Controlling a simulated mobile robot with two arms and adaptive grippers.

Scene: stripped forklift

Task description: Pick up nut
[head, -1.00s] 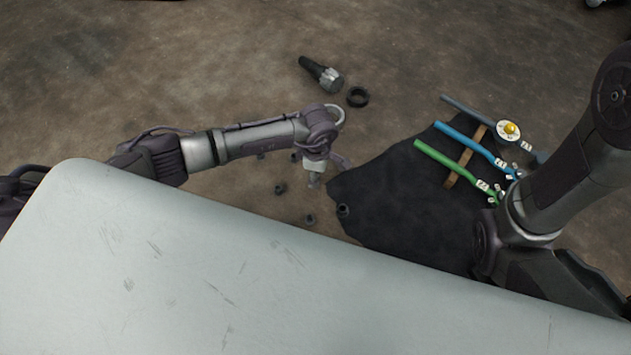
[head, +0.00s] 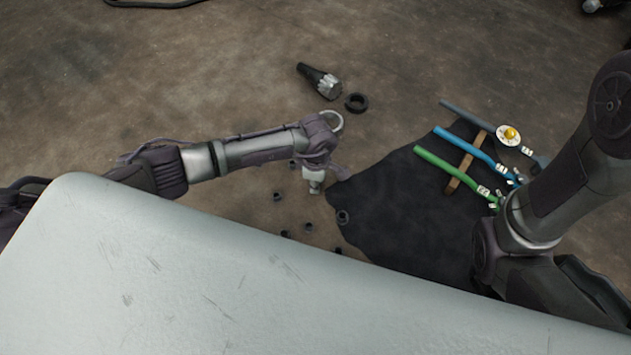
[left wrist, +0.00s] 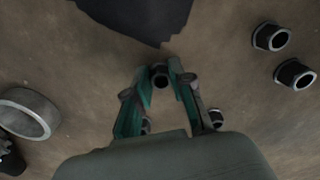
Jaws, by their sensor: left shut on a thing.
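A small dark nut (left wrist: 160,76) sits between the fingertips of my left gripper (left wrist: 161,72) in the left wrist view, and the gripper is shut on it. In the head view my left gripper (head: 315,186) points down just left of a black cloth; the held nut cannot be made out there. Other dark nuts lie loose on the brown floor, such as one left of the gripper (head: 277,197) and one below it (head: 308,227). Another nut (head: 342,217) is at the cloth's left edge. My right arm shows at the right, but its gripper is out of view.
A black ring (head: 357,103) and a dark bolt-like part (head: 322,82) lie beyond. A large pale panel (head: 200,270) fills the foreground.

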